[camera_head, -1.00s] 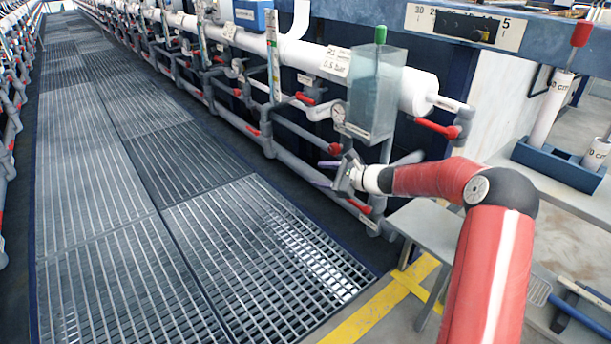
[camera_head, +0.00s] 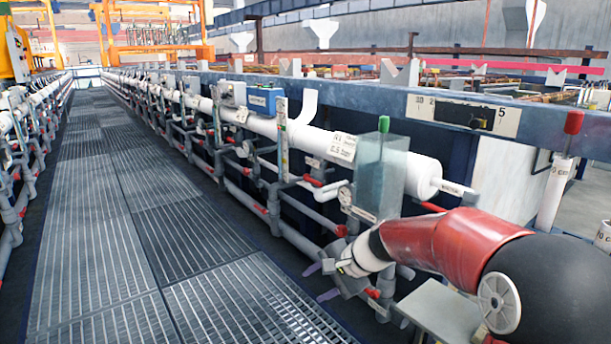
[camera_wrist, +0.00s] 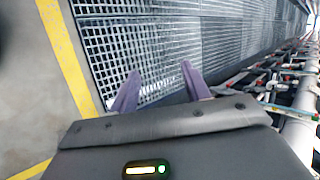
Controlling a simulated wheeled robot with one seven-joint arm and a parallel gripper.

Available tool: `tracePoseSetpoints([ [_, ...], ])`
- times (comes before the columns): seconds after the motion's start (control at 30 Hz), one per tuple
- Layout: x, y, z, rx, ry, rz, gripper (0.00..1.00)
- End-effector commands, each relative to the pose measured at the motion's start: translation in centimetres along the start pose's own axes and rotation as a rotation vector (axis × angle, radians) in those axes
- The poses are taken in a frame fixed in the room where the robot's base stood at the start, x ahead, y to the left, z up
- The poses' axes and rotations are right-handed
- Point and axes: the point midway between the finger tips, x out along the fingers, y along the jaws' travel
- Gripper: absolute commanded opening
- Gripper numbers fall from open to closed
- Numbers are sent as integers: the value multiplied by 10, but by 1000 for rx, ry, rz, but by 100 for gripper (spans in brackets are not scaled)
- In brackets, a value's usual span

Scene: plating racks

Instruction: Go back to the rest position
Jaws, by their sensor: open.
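My gripper (camera_head: 322,281) is at the lower middle of the head view, in front of the pipework and above the edge of the grating. Its two purple fingers are spread apart with nothing between them. In the wrist view my gripper (camera_wrist: 161,88) points over the metal grating (camera_wrist: 130,45), fingers open and empty. My red arm reaches in from the lower right of the head view.
A white pipe (camera_head: 318,146) with red-handled valves runs along the right of the walkway (camera_head: 110,200). A clear box with a green-topped rod (camera_head: 378,180) stands close to my arm. A red-topped tube (camera_head: 552,190) is at right. The walkway is clear.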

Motion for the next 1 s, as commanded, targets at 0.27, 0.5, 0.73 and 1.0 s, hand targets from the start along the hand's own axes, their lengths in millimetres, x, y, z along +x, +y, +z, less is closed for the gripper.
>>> tracePoseSetpoints([
  [0.27,-88,61,80,-422,175,268,47],
  [0.5,-157,131,128,-703,299,449,47],
  [0.73,-189,181,150,-856,360,545,47],
  [1.0,-195,192,153,-888,372,568,47],
])
